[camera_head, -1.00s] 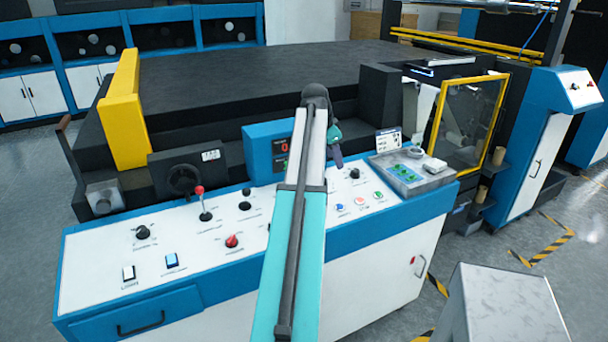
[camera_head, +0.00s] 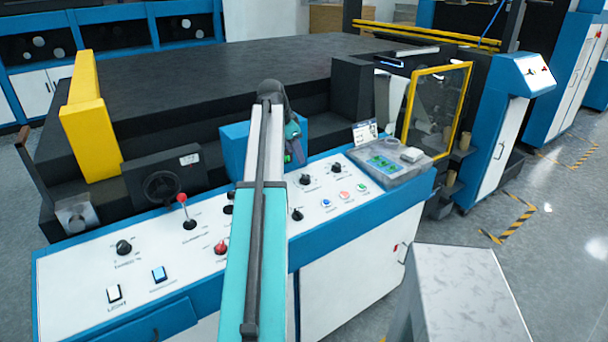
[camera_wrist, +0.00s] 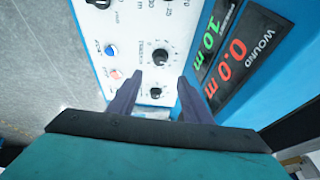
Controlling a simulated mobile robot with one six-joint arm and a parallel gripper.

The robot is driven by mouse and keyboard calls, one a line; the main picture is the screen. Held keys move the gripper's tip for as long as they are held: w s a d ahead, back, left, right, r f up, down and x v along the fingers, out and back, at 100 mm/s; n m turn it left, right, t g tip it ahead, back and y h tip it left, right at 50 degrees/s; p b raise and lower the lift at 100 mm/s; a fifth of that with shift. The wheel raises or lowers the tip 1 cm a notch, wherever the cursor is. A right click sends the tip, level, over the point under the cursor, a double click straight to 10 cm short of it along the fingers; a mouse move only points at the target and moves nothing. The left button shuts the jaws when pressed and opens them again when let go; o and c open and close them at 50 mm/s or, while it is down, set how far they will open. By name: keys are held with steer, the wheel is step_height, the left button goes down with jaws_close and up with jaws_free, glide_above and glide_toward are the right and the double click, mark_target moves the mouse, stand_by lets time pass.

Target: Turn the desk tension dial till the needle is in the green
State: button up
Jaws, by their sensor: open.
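The control desk (camera_head: 75,290) has several black dials on its white top; their labels are too small to read surely. One dial stands front left (camera_head: 124,247). Two stand near my gripper (camera_head: 295,153), a nearer-left one (camera_head: 305,179) and a right one (camera_head: 334,167). In the wrist view a round black dial (camera_wrist: 160,57) with scale marks lies beyond my fingertips, and a smaller knob (camera_wrist: 156,93) shows between them. My gripper is open and empty, above the desk, with no visible contact. I cannot make out a needle or green band.
A digital display (camera_wrist: 228,65) reading 0.0 m stands beside the dials. Coloured buttons (camera_head: 344,195), a red-knobbed lever (camera_head: 182,198) and a grey box (camera_head: 395,162) are on the desk. A grey cabinet (camera_head: 465,290) stands at the front right.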

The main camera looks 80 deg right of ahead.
mark_target(305, 176)
steer(key=shift+p+x, duration=1.95)
steer(key=shift+x, duration=4.8)
steer(key=c, duration=1.1)
